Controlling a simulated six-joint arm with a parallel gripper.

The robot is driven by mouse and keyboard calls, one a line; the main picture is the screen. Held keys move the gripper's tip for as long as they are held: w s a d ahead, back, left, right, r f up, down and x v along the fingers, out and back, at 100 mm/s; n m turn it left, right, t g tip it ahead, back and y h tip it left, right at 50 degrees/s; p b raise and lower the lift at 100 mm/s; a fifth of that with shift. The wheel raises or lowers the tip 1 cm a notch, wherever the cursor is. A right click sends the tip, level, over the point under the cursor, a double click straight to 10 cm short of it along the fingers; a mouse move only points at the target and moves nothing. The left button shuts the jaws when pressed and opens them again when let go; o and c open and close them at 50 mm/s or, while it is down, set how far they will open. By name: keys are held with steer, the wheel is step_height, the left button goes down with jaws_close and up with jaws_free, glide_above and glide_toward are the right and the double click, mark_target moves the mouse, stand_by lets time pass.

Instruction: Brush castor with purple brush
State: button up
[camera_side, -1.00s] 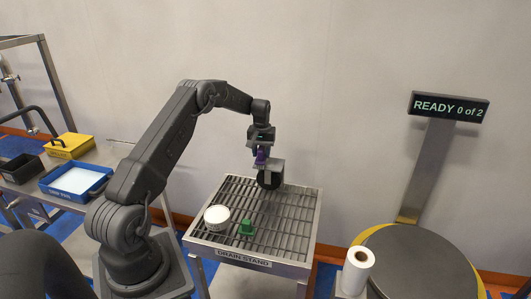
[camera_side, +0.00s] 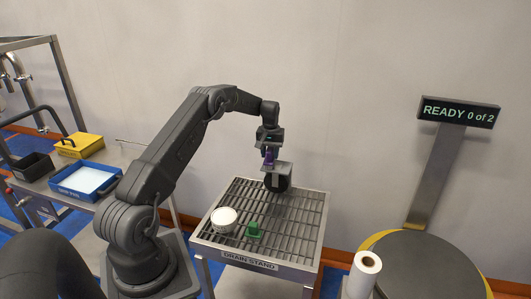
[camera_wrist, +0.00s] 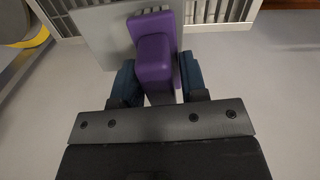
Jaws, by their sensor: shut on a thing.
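My gripper (camera_side: 269,146) is shut on the purple brush (camera_side: 268,158) above the back part of the drain stand (camera_side: 215,245). The castor (camera_side: 278,181) is a dark wheel under a grey plate and stands near the stand's back edge. The brush is right over the castor's plate. In the wrist view the purple brush (camera_wrist: 155,58) sits between my two dark blue fingers (camera_wrist: 158,84), in front of the grey castor plate (camera_wrist: 98,40). I cannot tell whether the brush touches the plate. The castor's wheel is hidden in the wrist view.
A white round tub (camera_side: 223,216) and a green object (camera_side: 254,230) stand at the front of the slatted stand. A blue pan (camera_side: 62,194) and yellow box (camera_side: 80,146) are at left. At right are a white roll (camera_side: 364,268), a round platform (camera_side: 430,270) and a sign (camera_side: 459,112) reading READY 0 of 2.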

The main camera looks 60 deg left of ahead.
steer(key=shift+w+d+r, duration=0.1)
steer(key=shift+w+d, duration=1.55)
steer(key=shift+d, duration=0.05)
steer(key=shift+w+d, duration=1.15)
steer(key=shift+s+a, duration=2.5)
steer(key=shift+a, duration=0.05)
steer(key=shift+s+a+f, duration=0.15)
steer(key=shift+s+a, duration=0.4)
steer(key=shift+s+a+f, duration=0.15)
steer(key=shift+s+a, duration=0.35)
steer(key=shift+s, duration=0.05)
step_height(320, 180, up, 6)
steer(key=shift+r, duration=0.15)
step_height(320, 180, up, 3)
